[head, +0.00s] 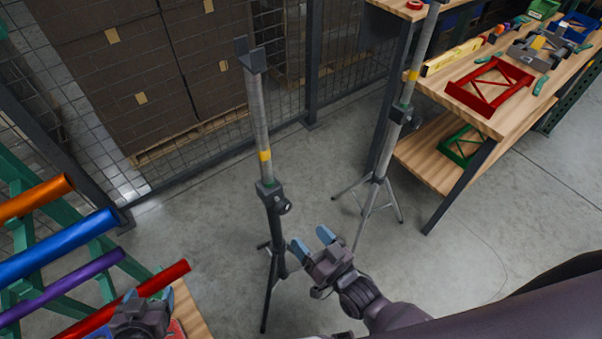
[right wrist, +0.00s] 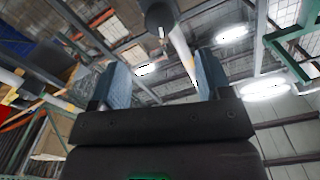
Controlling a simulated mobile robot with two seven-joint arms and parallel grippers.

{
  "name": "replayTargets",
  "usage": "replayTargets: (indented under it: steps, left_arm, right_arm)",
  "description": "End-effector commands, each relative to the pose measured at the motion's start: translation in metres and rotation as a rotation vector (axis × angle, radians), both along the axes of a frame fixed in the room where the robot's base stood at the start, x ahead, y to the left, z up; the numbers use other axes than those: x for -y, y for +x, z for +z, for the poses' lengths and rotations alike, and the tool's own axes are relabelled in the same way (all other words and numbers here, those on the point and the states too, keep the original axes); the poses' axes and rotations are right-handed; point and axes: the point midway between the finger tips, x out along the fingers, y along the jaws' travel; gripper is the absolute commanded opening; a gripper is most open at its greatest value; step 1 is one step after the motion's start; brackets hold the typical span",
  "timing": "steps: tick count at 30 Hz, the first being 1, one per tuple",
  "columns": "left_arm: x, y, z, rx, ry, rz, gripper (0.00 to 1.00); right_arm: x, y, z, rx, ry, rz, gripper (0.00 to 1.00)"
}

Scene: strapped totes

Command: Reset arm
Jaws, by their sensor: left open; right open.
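My right gripper (head: 312,241) is in the lower middle of the head view, its blue-grey fingers apart with nothing between them. It is in front of the lower part of a grey tripod stand (head: 262,130). In the right wrist view the same gripper (right wrist: 160,85) points up toward the ceiling lights, its two fingers spread and empty. My left gripper (head: 135,312) is at the bottom left of the head view, by the end of a red tube (head: 172,276).
A second tripod stand (head: 398,115) stands to the right. A wooden workbench (head: 520,112) at the upper right carries a red frame (head: 490,86) and tools. Blue (head: 60,246), orange (head: 36,198) and purple (head: 62,286) tubes lie on a green rack at left. Floor right of centre is clear.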

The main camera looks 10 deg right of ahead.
Motion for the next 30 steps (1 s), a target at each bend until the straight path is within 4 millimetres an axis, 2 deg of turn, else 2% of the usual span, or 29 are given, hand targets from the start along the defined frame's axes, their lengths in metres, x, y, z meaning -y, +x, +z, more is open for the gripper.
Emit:
replayTargets:
  steps: [6,11,14,17,20,24,27,30]
  left_arm:
    - [-0.001,-0.003,-0.002,-0.007,0.0,0.002,0.71]
    - [-0.001,-0.004,-0.002,-0.008,0.0,0.002,0.71]
    - [-0.001,-0.004,-0.002,-0.009,0.0,0.002,0.71]
    - [-0.001,-0.004,-0.002,-0.008,0.0,0.002,0.71]
    - [-0.001,-0.003,-0.002,-0.007,0.001,0.001,0.71]
    - [0.0,-0.002,-0.001,-0.005,0.001,0.001,0.71]
    - [0.0,-0.001,-0.001,-0.004,0.0,0.0,0.71]
    - [0.0,-0.001,-0.001,-0.003,0.0,0.0,0.71]
  right_arm:
    - [0.0,0.0,-0.001,-0.002,-0.009,0.001,0.71]
    - [-0.002,0.002,-0.009,-0.053,-0.101,0.016,0.71]
    - [0.01,0.012,-0.002,-0.083,-0.197,0.002,0.71]
    - [0.035,0.015,0.003,-0.136,-0.295,-0.043,0.71]
    - [0.072,0.008,0.007,-0.207,-0.385,-0.114,0.71]
    - [0.132,-0.017,0.01,-0.318,-0.484,-0.228,0.71]
    - [0.164,-0.037,0.011,-0.365,-0.51,-0.296,0.71]
    - [0.184,-0.056,0.009,-0.396,-0.516,-0.34,0.71]
